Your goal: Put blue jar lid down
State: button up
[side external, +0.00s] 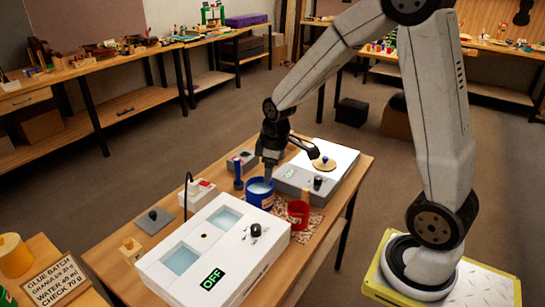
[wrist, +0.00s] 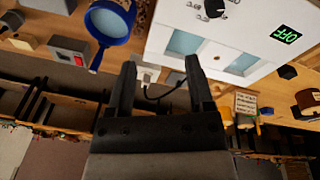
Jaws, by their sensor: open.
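A round tan lid with a blue knob (side external: 324,164) lies flat on the white top at the back right of the bench. I take it to be the blue jar lid; I do not make it out in the wrist view. The blue jar (side external: 260,196) stands uncovered, with pale contents showing. Its open top also shows in the wrist view (wrist: 109,20). My gripper (side external: 268,178) appears above or beside the blue jar, apart from the lid. In the wrist view, the two fingers (wrist: 160,63) are spread with nothing between them.
A red jar (side external: 298,213) stands right of the blue jar. The white bath unit (side external: 215,248) reading OFF fills the front. A power strip with a black cable (side external: 201,192) and a grey plate with a knob (side external: 153,220) are at left. A small grey box (side external: 241,160) stands behind.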

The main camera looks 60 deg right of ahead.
jog(key=s+a+f+m, duration=0.1)
jog(key=s+a+m, duration=0.3)
jog(key=s+a, duration=0.5)
jog(key=shift+s+f+m+t, duration=0.15)
jog(key=shift+s+m+t, duration=0.2)
jog(key=shift+s, duration=0.25)
